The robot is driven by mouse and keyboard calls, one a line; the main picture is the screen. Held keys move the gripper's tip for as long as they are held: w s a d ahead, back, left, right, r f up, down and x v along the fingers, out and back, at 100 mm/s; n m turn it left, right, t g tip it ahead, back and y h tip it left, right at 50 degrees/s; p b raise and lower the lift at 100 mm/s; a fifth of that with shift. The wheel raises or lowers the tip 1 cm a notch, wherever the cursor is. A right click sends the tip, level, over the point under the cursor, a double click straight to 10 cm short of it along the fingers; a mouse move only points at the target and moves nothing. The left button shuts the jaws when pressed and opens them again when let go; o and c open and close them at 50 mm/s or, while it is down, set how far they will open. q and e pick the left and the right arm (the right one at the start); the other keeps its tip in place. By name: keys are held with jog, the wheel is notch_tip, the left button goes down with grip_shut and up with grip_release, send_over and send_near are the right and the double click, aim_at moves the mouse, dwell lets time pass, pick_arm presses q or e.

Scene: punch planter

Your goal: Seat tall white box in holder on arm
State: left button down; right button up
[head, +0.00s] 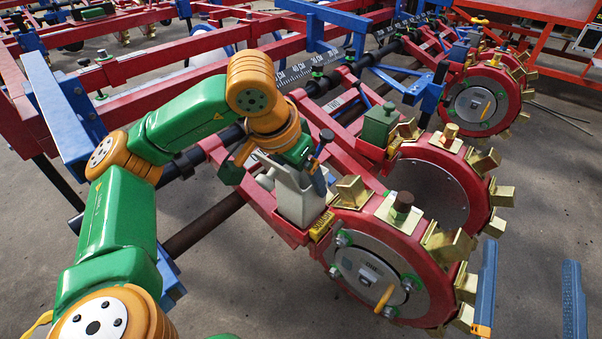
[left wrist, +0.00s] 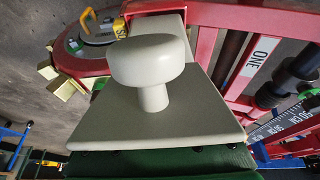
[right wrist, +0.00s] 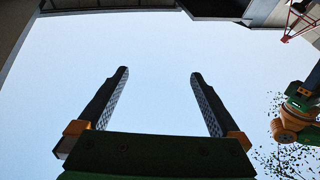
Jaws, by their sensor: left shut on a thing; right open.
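The tall white box (head: 298,203) stands nearly upright at the red arm (head: 262,200) beside the nearest punch wheel. My left gripper (head: 296,168) is shut on its upper part. In the left wrist view, the box's pale lid (left wrist: 150,125) with a round knob (left wrist: 148,60) fills the middle, and a red frame piece shows past its far end. The box's lower end is at the red holder area by a yellow label (head: 321,225); I cannot tell whether it is fully inside. My right gripper (head: 529,295) is open and empty, and its two fingers (right wrist: 160,105) point at sky.
The nearest red punch wheel (head: 395,250) with brass cups is close to the box on the right. A second wheel (head: 440,185) and a green box (head: 378,125) on its arm are behind. A blue beam (head: 65,105) lies left. The floor at lower middle is clear.

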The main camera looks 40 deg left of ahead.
pick_arm(q)
jog(key=shift+f, duration=0.3)
pick_arm(e)
jog(key=r, duration=0.1)
jog(key=s+r+t, duration=0.1)
jog(key=r+t+y, duration=0.1)
jog(key=shift+s, duration=0.3)
jog(key=shift+r, duration=0.2)
dwell(0.7)
pick_arm(q)
jog(key=shift+f, duration=0.1)
pick_arm(e)
jog(key=shift+f, duration=0.15)
pick_arm(q)
jog(key=shift+f+b, duration=0.35)
jog(key=shift+b, duration=0.1)
pick_arm(e)
jog(key=shift+f, duration=0.3)
pick_arm(q)
jog(key=shift+f+b, duration=1)
jog(key=shift+f, duration=0.15)
pick_arm(e)
jog(key=shift+f, duration=0.95)
